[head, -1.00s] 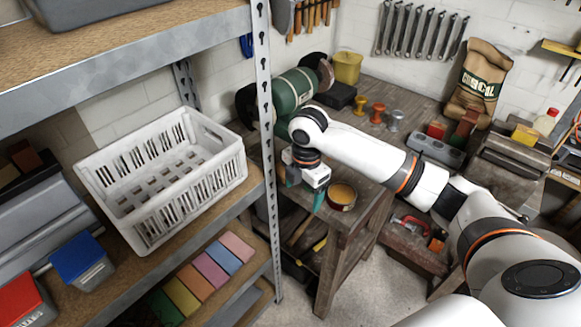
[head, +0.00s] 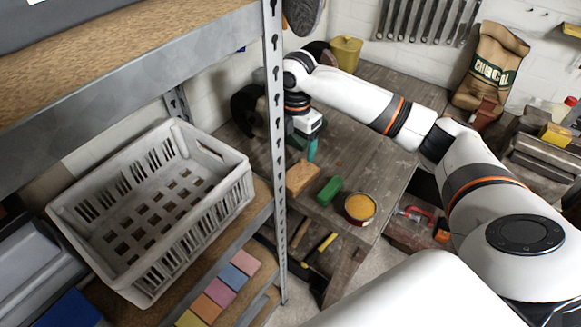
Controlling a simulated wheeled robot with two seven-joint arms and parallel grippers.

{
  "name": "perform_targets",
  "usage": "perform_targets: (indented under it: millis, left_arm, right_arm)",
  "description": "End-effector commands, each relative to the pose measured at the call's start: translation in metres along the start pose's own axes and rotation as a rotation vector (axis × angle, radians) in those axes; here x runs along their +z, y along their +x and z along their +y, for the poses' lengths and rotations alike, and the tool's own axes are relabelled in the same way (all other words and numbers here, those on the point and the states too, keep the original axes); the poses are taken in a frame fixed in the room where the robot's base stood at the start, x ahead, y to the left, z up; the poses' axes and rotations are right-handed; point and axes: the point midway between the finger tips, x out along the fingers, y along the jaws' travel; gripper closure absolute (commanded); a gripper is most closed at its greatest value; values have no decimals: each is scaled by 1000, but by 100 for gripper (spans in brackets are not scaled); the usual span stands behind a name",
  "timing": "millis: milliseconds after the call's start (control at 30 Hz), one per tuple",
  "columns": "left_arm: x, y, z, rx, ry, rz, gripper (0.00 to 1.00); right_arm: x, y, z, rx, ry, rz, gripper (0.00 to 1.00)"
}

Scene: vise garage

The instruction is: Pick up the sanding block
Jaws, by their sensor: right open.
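On the wooden workbench (head: 375,165) lie a tan wood-coloured block (head: 301,178) and, to its right, a green block (head: 329,191). The pictures do not settle which one is the sanding block. My right gripper (head: 311,153) points down behind the two blocks, with teal fingers. It is open, and no object shows between its fingers. It looks apart from both blocks, though its height above the bench is hard to judge. My left gripper is out of view.
An open tin with yellow content (head: 360,208) stands right of the green block near the bench's front edge. A metal shelf post (head: 277,150) rises close to the left of the blocks. A white crate (head: 150,215) sits on the shelf. The bench right of my gripper is mostly clear.

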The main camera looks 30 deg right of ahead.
Motion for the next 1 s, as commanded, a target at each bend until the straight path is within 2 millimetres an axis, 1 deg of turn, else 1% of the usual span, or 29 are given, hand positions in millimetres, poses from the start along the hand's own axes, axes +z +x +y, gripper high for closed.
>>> perform_targets:
  millis: [233,300,400,567,700,800,900,1000]
  left_arm:
    - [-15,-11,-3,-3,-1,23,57]
    - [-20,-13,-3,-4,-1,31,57]
    - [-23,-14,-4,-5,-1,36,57]
    - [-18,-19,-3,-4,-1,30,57]
    - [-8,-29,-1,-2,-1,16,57]
    - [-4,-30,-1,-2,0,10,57]
    - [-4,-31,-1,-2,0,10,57]
    - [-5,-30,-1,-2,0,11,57]
  right_arm:
    - [0,41,2,6,1,-1,18]
    - [0,51,1,5,0,-1,18]
    - [0,61,1,3,0,0,18]
    - [0,72,1,4,1,-1,18]
    - [-1,92,3,5,0,0,18]
    - [0,107,3,5,0,-1,18]
    - [-1,115,3,2,0,0,18]
    - [-1,116,2,1,-1,1,18]
